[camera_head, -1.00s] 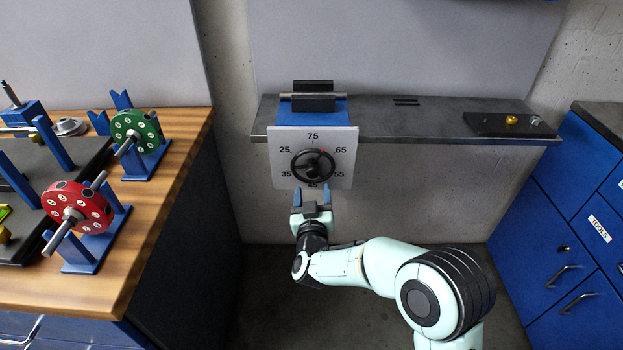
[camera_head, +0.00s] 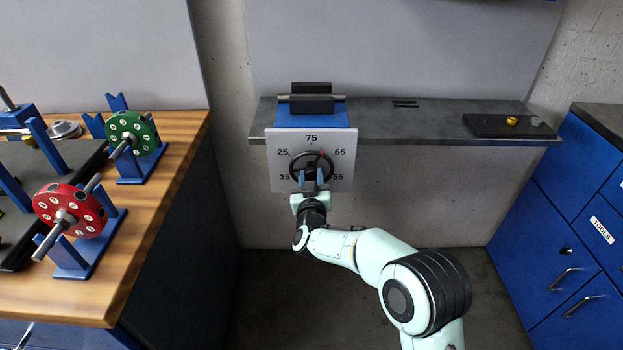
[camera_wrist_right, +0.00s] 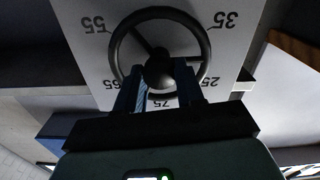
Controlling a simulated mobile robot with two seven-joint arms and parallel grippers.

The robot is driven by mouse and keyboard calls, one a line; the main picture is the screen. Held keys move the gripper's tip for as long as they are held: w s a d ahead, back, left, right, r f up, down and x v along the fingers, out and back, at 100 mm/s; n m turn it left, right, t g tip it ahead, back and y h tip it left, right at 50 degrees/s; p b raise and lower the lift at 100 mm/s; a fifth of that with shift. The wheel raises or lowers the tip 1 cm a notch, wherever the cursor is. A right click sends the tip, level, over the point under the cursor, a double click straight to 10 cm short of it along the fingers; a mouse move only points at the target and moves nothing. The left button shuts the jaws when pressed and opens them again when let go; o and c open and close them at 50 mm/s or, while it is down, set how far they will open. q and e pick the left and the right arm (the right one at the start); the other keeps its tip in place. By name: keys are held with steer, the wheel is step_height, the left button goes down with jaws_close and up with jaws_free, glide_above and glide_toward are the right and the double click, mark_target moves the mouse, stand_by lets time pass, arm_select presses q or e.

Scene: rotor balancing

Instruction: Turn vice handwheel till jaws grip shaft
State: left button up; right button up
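The vice has two dark jaws (camera_head: 311,104) on a blue body (camera_head: 311,120) on the grey shelf. A steel shaft (camera_head: 284,97) lies across between the jaws; I cannot tell whether both touch it. Below is a white dial plate (camera_head: 345,180) with numbers and the black handwheel (camera_head: 331,162), which has a red mark at its upper right. My right gripper (camera_head: 311,174) is at the wheel from below. My left gripper is out of view.
At left, a wooden bench (camera_head: 150,225) holds a red rotor (camera_head: 68,212) and a green rotor (camera_head: 133,134) on blue stands. A dark tray (camera_head: 485,126) with small parts lies on the shelf's right. Blue drawers (camera_head: 560,210) stand at right. Floor below the shelf is clear.

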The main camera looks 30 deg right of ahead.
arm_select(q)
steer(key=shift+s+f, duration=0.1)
arm_select(e)
steer(key=m+b, duration=0.1)
steer(key=m, duration=0.3)
steer(key=shift+m+b, duration=0.3)
steer(key=shift+b, duration=0.1)
steer(key=shift+m, duration=0.9)
steer(key=m, duration=0.2)
steer(key=shift+m+b, duration=0.35)
steer(key=shift+m, duration=0.05)
steer(key=m, duration=0.4)
steer(key=shift+f, duration=0.1)
steer(key=m, duration=0.8)
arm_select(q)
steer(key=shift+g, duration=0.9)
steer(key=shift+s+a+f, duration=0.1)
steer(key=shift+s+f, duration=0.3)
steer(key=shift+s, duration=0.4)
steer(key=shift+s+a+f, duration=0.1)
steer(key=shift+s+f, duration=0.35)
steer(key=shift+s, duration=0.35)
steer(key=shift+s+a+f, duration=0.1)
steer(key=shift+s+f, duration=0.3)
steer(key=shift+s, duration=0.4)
arm_select(e)
steer(key=shift+m, duration=2.2)
